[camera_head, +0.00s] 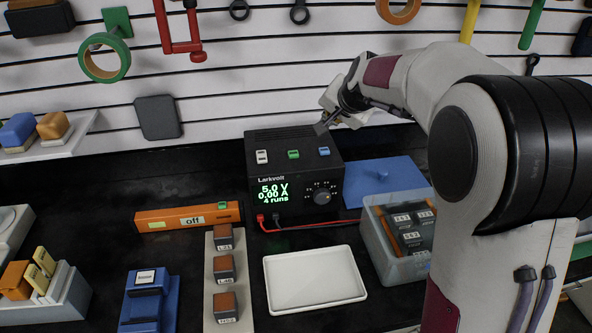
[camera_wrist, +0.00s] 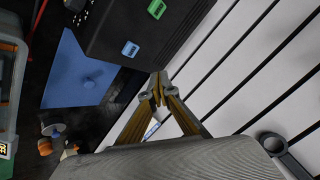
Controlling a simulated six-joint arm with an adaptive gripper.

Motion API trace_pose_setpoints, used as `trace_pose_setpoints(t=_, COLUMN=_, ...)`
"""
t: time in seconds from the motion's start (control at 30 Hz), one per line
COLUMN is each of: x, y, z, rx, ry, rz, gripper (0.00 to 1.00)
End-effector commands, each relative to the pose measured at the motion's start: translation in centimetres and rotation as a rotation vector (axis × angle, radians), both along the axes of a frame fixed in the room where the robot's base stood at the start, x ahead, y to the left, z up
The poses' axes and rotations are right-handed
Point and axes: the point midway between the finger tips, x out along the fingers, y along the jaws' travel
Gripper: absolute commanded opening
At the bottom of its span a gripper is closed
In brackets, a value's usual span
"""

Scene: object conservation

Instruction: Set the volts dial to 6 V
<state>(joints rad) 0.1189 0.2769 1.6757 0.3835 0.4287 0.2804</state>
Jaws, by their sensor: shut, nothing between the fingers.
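The black Larkvolt power supply (camera_head: 265,165) stands at the back of the bench, and its display (camera_head: 273,192) reads 5.0 V, 0.00 A and 4 runs. A grey dial (camera_head: 322,197) with marks around it sits on the right of its front face; its labels are too small to read. My gripper (camera_head: 322,128) is shut and empty, above the back right of the power supply and apart from the dial. In the wrist view the closed fingers (camera_wrist: 158,90) are beside the supply's top (camera_wrist: 140,25); the dial is not clearly visible there.
White, green and blue switches (camera_head: 323,151) sit on the supply's top. A blue lidded panel (camera_head: 385,182) lies to its right, with a grey bin (camera_head: 373,244) of labelled blocks before it. A white tray (camera_head: 314,303) and a red cable (camera_head: 310,228) lie in front.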

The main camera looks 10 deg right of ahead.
Motion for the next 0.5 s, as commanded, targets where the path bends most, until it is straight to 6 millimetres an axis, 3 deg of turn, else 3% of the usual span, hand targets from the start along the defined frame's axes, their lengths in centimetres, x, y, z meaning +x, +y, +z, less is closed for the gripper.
trace_pose_setpoints(t=0.07, x=0.0, y=0.0, z=0.0, rx=0.0, ry=0.0, rz=0.0, gripper=0.0)
trace_pose_setpoints(t=0.23, x=-0.2, y=0.2, z=-0.2, rx=-0.012, ry=0.008, rz=0.012, gripper=0.44)
trace_pose_setpoints(t=0.5, x=-3.0, y=2.0, z=-2.8, rx=-0.139, ry=0.101, rz=0.143, gripper=0.46)
